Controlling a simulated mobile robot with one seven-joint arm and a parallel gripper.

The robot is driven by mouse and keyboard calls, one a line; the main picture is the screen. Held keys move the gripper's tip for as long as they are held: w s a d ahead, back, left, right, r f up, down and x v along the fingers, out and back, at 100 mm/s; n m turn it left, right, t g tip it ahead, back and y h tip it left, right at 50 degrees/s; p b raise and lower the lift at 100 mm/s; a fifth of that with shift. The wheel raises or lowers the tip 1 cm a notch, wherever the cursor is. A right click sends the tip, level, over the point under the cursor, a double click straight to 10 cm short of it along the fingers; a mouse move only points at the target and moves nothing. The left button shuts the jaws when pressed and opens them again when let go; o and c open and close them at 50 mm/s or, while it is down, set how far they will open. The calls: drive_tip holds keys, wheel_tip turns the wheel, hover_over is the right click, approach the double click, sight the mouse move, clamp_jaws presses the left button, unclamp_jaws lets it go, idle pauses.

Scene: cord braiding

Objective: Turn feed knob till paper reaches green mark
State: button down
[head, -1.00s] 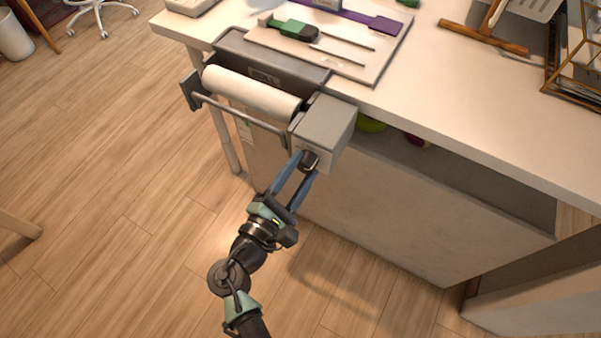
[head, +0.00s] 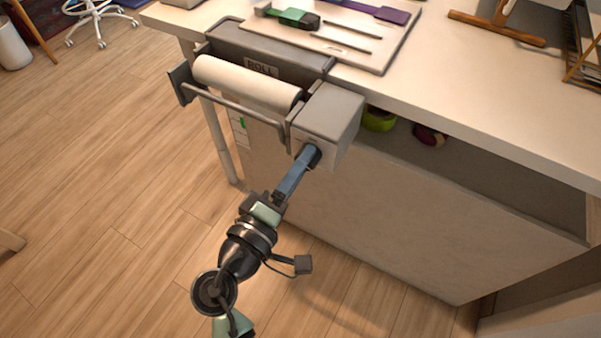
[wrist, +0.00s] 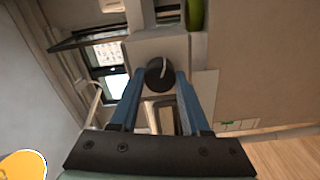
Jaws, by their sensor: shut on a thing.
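The paper roll (head: 245,84) is white and lies in a grey holder on the table's edge, labelled ROLL. A grey box (head: 328,118) stands at its right end. The dark round feed knob (wrist: 160,74) with a pale line on it sits on that box. My gripper (head: 308,157) has its blue fingers shut on the knob; the wrist view shows one finger on each side. A small green mark (head: 243,123) shows on a pale strip below the roll. I cannot make out the paper's free edge.
A board (head: 345,45) with green and purple tools lies on the table above the holder. A green tape roll (head: 379,119) and a dark red roll (head: 428,135) sit under the tabletop.

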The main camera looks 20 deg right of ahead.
drive_tip(key=shift+f+m+b, duration=0.1)
drive_tip(key=shift+m+b, duration=6.3)
drive_tip(key=shift+m, duration=0.1)
drive_tip(key=shift+c, duration=1.9)
unclamp_jaws()
drive_tip(key=p+v, duration=0.3)
drive_tip(key=v, duration=1)
